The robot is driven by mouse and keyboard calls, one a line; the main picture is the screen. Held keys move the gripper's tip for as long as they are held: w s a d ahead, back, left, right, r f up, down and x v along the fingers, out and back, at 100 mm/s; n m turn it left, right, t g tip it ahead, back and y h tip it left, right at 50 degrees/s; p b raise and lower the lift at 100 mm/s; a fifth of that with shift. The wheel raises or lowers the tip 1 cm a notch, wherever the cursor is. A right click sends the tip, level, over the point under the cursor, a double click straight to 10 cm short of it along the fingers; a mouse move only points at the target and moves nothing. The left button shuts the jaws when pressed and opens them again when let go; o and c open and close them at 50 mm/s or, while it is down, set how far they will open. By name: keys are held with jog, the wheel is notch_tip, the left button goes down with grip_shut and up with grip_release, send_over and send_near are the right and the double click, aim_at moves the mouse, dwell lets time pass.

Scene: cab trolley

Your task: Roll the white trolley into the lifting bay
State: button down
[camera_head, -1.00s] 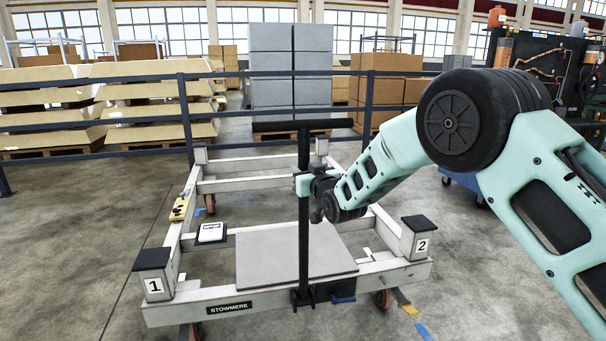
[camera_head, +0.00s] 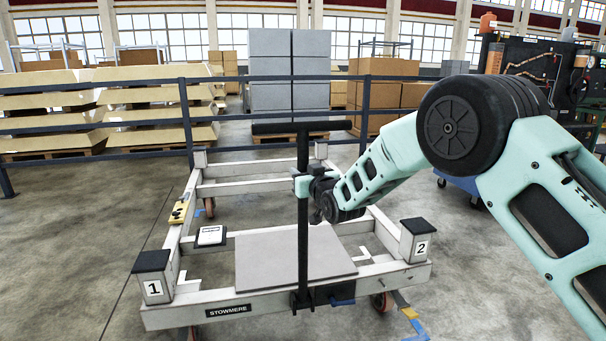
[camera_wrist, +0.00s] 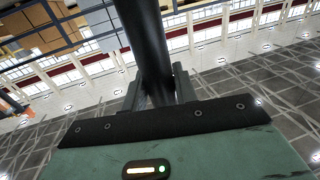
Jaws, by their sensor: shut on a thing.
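The white trolley (camera_head: 270,300) stands on the concrete floor in the head view, a low frame on castors with black-capped corner posts, the near ones marked 1 and 2. Its black tow bar (camera_head: 303,225) rises upright from the near end to a crossbar (camera_head: 302,127). My gripper (camera_head: 303,185) is shut on the upper shaft of the tow bar, below the crossbar. In the wrist view the dark shaft (camera_wrist: 146,40) passes between the two fingers (camera_wrist: 156,92). Blue tape (camera_head: 418,330) lies on the floor by the near right castor. I cannot make out the whole lifting bay.
A dark railing (camera_head: 90,122) runs behind the trolley, close to its far end. Stacked panels (camera_head: 60,100), grey boxes (camera_head: 290,70) and cartons (camera_head: 385,95) stand beyond it. A dark tool board on a blue cart (camera_head: 460,185) stands at the right. Floor on the left is open.

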jog(key=c, duration=1)
grip_release()
jog(key=v, duration=1.7)
jog(key=shift+s+p, duration=0.2)
jog(key=shift+p, duration=0.15)
